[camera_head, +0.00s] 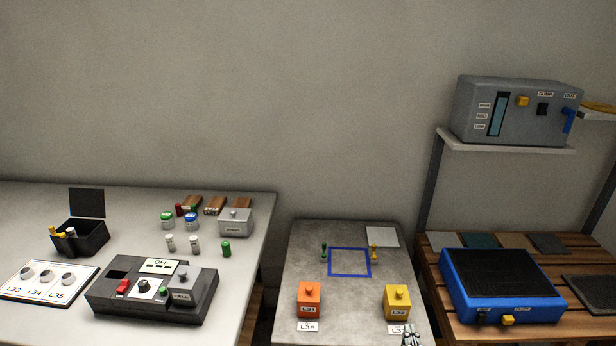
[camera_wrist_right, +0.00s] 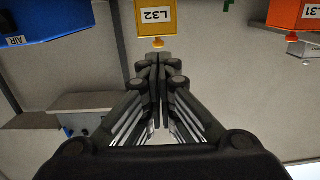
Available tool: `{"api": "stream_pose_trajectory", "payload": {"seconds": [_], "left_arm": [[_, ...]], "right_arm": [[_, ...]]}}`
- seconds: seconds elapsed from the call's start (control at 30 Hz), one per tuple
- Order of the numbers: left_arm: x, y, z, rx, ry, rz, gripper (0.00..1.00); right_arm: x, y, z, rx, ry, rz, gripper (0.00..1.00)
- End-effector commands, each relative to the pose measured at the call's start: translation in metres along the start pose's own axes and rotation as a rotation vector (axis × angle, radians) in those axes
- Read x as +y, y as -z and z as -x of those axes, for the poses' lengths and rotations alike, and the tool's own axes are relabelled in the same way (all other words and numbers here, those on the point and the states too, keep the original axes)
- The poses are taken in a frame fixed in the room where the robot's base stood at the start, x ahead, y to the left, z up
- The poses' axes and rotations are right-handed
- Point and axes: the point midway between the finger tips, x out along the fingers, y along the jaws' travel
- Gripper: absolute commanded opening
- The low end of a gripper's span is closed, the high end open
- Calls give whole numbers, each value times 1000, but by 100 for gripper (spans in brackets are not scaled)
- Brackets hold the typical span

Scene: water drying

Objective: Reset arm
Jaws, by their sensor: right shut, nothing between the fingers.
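My right gripper (camera_head: 410,336) shows only as a small tip at the bottom edge of the head view, in front of the yellow box. In the right wrist view my right gripper (camera_wrist_right: 159,62) is shut, its fingers together with nothing between them. The yellow box marked L32 (camera_head: 398,303) stands on the small grey table, and in the wrist view the yellow box (camera_wrist_right: 156,17) appears just beyond the fingertips, upside down. My left gripper is in neither view.
At right, a blue device (camera_head: 500,285) sits on a wooden bench below a shelved grey unit (camera_head: 515,110). The left table (camera_head: 60,200) holds a black control box (camera_head: 150,290) and several vials.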

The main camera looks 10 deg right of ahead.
Motion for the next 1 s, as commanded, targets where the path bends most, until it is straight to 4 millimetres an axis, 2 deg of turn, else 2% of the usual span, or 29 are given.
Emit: {"api": "stream_pose_trajectory", "payload": {"seconds": [0.07, 0.17, 0.27, 0.3, 0.37, 0.4, 0.47, 0.5, 0.57, 0.6, 0.7, 0.8, 0.9, 1.0], "left_arm": [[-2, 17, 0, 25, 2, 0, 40], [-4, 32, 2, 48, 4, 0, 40], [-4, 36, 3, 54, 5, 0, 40], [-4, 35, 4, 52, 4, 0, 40], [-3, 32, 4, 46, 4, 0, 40], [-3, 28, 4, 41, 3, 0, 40], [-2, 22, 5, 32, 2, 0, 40], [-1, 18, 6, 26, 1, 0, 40], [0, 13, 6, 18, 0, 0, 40], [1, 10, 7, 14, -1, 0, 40], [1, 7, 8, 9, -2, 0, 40], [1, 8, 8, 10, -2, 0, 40], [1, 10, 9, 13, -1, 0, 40], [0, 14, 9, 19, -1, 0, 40]], "right_arm": [[-7, -22, 6, -54, 14, 1, 0], [-21, -71, 21, -175, 48, 10, 0], [-39, -136, 51, -342, 93, 27, 0], [-44, -163, 68, -413, 112, 38, 0], [-51, -200, 94, -517, 139, 57, 0], [-55, -224, 114, -586, 157, 70, 0], [-58, -257, 146, -689, 183, 94, 0], [-58, -278, 168, -756, 201, 112, 0], [-57, -307, 206, -859, 225, 140, 0], [-55, -324, 231, -926, 241, 160, 0], [-43, -360, 295, -1086, 278, 215, 0], [-28, -384, 353, -1223, 307, 267, 0], [-13, -397, 396, -1325, 325, 307, 0], [-4, -404, 423, -1387, 337, 334, 0]]}}
